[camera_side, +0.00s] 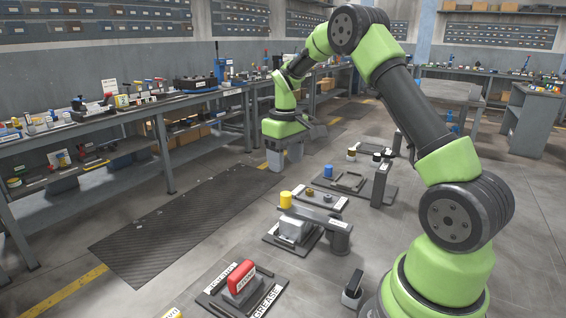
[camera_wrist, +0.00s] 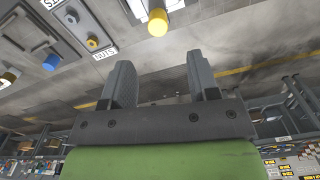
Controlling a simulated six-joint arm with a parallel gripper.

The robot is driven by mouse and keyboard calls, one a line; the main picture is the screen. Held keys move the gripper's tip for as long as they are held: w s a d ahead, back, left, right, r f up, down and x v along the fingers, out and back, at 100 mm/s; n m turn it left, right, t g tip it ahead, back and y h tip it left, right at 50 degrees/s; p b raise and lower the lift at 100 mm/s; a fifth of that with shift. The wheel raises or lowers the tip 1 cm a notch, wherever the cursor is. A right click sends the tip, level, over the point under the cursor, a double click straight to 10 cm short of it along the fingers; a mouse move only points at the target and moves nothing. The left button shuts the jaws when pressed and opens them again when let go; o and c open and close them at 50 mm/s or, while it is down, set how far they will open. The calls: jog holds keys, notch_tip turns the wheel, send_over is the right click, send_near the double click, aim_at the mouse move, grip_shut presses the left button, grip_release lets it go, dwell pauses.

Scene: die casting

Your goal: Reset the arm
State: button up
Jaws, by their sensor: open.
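My green arm rises from the lower right of the side view and arches over to the left. My gripper (camera_side: 284,157) hangs in the air above the floor, left of the row of floor stations. In the wrist view my gripper (camera_wrist: 163,85) shows two grey fingers standing apart with nothing between them. The fingertips touch nothing that I can see.
Floor stations hold a red block (camera_side: 241,277), a yellow cylinder (camera_side: 285,199) and a blue cylinder (camera_side: 327,171). A dark mat (camera_side: 180,230) lies left of them. A workbench (camera_side: 120,112) with many small items runs along the left wall.

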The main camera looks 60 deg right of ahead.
jog(key=s+a+r+t, duration=0.3)
jog(key=s+a+r, duration=0.3)
jog(key=a+r, duration=0.55)
jog(key=s+a+r+m+t+y, duration=0.1)
jog(key=s+a+t, duration=0.1)
jog(key=s+a, duration=0.2)
jog(key=s+a+r+m+t+y, duration=0.1)
jog(key=s+a, duration=0.3)
jog(key=s, duration=0.5)
jog(key=shift+r+t, duration=0.15)
jog(key=shift+t, duration=0.45)
